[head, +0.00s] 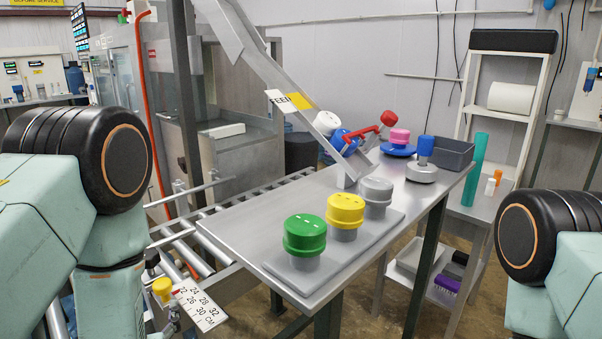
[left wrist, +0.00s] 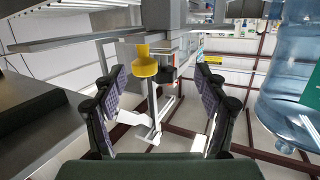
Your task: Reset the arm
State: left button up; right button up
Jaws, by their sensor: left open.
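My left gripper (left wrist: 160,76) is open in the left wrist view, its two dark padded fingers spread wide. No object is held between them. Beyond the fingertips is a yellow knob-like part (left wrist: 145,64), apart from the fingers as far as I can tell. In the head view my left arm comes in at the left and reaches down beside the roller conveyor (head: 205,238); its gripper is mostly hidden low in the picture. Only the upper part of my right arm shows at the right edge; its gripper is out of view.
A metal table (head: 240,232) carries a grey board with green (head: 305,233), yellow (head: 345,207) and grey (head: 376,188) caps. A sloping chute (head: 262,75) comes down to the table. A ruler card (head: 200,303) shows at lower left. A shelf cart (head: 430,265) stands at right.

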pick_arm(q)
jog(key=s+d+f+m+g+h+b, duration=0.1)
jog(key=s+d+f+g+h, duration=0.1)
jog(key=s+f+g, duration=0.35)
jog(key=s+d+f+m+g+h+b, duration=0.1)
jog(key=s+d+f+g+h, duration=0.15)
jog(key=s+f, duration=0.6)
jog(key=s+d+f+m+g+h+b, duration=0.1)
jog(key=s+d+f+g+h+b, duration=0.1)
jog(key=s+f+g, duration=0.4)
jog(key=s+d+f, duration=0.1)
jog(key=s+f, duration=0.4)
jog(key=s, duration=0.4)
jog(key=shift+d+f+m+g+b, duration=0.15)
jog(key=shift+f+m+g+b, duration=0.15)
jog(key=shift+m+b, duration=0.1)
